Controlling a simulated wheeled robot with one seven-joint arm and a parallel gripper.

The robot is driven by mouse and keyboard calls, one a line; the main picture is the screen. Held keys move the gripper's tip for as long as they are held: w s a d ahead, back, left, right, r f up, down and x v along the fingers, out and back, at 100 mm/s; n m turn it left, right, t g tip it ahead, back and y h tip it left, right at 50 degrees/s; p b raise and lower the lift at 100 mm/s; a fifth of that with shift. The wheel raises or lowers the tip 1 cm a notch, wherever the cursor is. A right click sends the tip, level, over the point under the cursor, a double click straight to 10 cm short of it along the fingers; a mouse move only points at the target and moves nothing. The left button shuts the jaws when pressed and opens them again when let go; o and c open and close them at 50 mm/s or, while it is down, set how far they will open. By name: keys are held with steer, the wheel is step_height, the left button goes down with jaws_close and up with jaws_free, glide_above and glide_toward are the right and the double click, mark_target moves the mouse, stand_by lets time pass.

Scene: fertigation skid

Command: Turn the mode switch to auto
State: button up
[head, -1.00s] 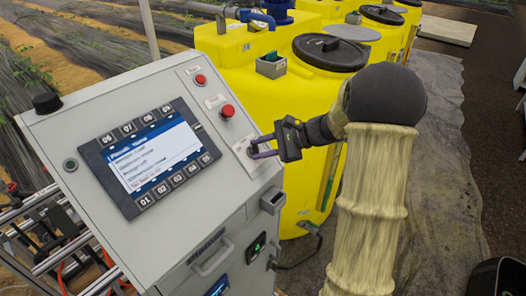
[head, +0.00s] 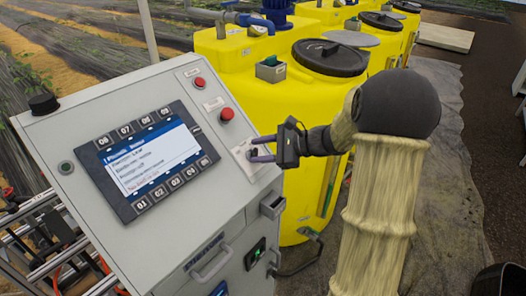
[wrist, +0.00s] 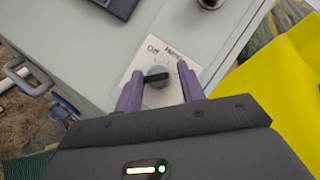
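The mode switch (wrist: 157,77) is a round grey knob with a black bar handle on a pale label plate (wrist: 143,53) in the wrist view. The bar lies nearly crosswise in the picture. "Off" reads at upper left of the plate; a second word at upper right is hard to read. Any other label is hidden. My gripper (wrist: 160,88) is open, with one purple finger on each side of the knob and gaps showing between. In the head view my gripper (head: 254,150) is at the right side of the sloped panel, at the switch plate (head: 243,151).
The grey control cabinet (head: 95,180) carries a screen (head: 150,158) with buttons. Two red buttons, an upper one (head: 199,83) and a lower one (head: 227,114), sit above the switch. A yellow tank (head: 320,110) stands close to the right of the cabinet, behind my arm.

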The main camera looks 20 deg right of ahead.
steer(key=shift+o, duration=0.7)
steer(key=shift+f, duration=0.1)
steer(key=shift+s, duration=0.1)
steer(key=shift+s+d, duration=0.1)
steer(key=shift+d, duration=0.45)
steer(key=b+v, duration=0.3)
steer(key=v, duration=1.3)
steer(key=shift+r+b, duration=0.3)
steer(key=shift+b, duration=0.05)
